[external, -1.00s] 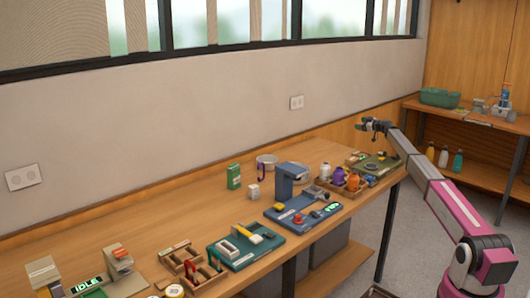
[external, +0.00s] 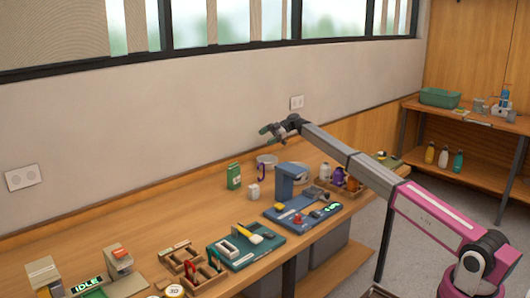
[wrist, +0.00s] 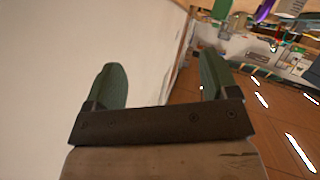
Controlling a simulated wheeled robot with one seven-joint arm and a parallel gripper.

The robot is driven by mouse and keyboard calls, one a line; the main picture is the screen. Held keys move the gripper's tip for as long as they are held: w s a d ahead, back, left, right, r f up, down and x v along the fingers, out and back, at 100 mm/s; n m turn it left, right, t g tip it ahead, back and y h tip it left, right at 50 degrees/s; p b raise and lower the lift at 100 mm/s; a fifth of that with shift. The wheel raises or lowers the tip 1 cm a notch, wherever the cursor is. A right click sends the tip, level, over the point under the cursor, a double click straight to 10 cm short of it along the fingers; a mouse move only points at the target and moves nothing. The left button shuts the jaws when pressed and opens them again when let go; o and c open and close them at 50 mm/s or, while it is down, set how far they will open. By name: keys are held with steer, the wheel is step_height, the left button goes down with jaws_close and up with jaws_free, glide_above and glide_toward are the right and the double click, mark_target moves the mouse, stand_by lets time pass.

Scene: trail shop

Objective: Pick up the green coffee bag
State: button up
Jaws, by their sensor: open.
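The green coffee bag (external: 234,176) stands upright on the long wooden bench, near the back edge, in the external view. My gripper (external: 266,132) is above the back of the bench, up and to the right of the bag and apart from it. In the wrist view my gripper (wrist: 160,82) has its two green fingers spread wide with nothing between them. A small green patch (wrist: 222,8) shows at the top of the wrist view; I cannot tell whether it is the bag.
Close to the bag are a white block (external: 253,191), a metal pot (external: 266,161) and a blue stand (external: 285,180). A wooden crate of bottles (external: 340,182) is further right. The bench left of the bag is clear; the wall (external: 150,130) rises behind.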

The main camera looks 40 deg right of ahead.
mark_target(233, 168)
steer(key=s+a+f+n+g, duration=0.1)
steer(key=s+a+f+g, duration=0.1)
steer(key=a, duration=0.7)
steer(key=s+a+f+n+g, duration=0.1)
steer(key=s+a+f+g, duration=0.1)
steer(key=a, duration=0.7)
steer(key=s+a+f+n+g, duration=0.2)
steer(key=a, duration=0.7)
steer(key=shift+s+a+f, duration=0.2)
steer(key=shift+a+f, duration=0.05)
steer(key=shift+a, duration=0.15)
steer(key=shift+c, duration=0.3)
steer(key=c, duration=1.3)
